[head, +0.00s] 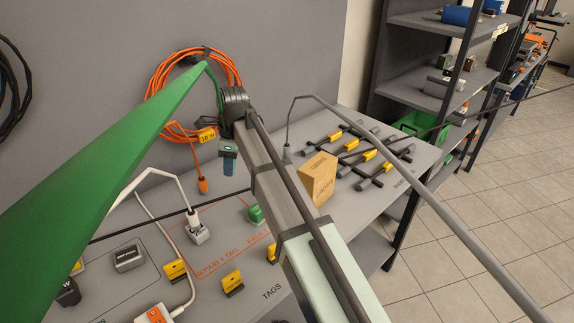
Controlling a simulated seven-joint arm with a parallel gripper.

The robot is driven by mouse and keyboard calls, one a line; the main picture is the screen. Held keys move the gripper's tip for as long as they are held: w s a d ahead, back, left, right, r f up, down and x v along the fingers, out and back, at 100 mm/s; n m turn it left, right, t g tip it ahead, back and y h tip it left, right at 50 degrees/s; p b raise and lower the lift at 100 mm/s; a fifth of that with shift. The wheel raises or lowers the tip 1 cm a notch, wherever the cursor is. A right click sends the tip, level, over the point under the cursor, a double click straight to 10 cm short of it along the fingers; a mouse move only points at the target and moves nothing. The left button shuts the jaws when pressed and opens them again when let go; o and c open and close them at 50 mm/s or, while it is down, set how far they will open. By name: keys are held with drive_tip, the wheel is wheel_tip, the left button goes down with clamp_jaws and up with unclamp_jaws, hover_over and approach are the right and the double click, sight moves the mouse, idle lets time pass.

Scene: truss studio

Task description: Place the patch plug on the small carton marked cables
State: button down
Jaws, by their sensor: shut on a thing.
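My gripper (229,153) hangs at the end of my arm above the left part of the bench, pointing down. It is shut on a small blue piece, which I take to be the patch plug (230,169). A green cable (110,165) runs from the lower left up to a bend and down towards my gripper. Its join to the plug is hidden. The small tan carton (317,180) stands on the bench, right of my gripper and apart from it. Its print is too small to read surely.
A grey cable (400,172) arches over the right side to a plug behind the carton. Yellow-and-black tools (350,146) lie beyond the carton. An orange plug (202,185), a white-cabled plug (197,231) and a green block (256,213) stand on the bench (215,255). An orange coil (160,75) hangs on the wall.

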drive_tip(key=w+d+r+m, duration=0.1)
drive_tip(key=w+d+r, duration=0.3)
drive_tip(key=d, duration=0.4)
wheel_tip(320, 180, up, 11)
drive_tip(key=m, duration=0.4)
hover_over(315, 162)
drive_tip(key=shift+t, duration=0.4)
drive_tip(key=shift+s+d+f, duration=0.1)
drive_tip(key=shift+d+f, duration=0.05)
drive_tip(key=shift+f, duration=2.3)
drive_tip(key=shift+d+f, duration=0.15)
drive_tip(key=shift+f, duration=2.25)
drive_tip(key=shift+f, duration=0.2)
drive_tip(key=c, duration=0.9)
unclamp_jaws()
drive_tip(key=shift+r, duration=0.15)
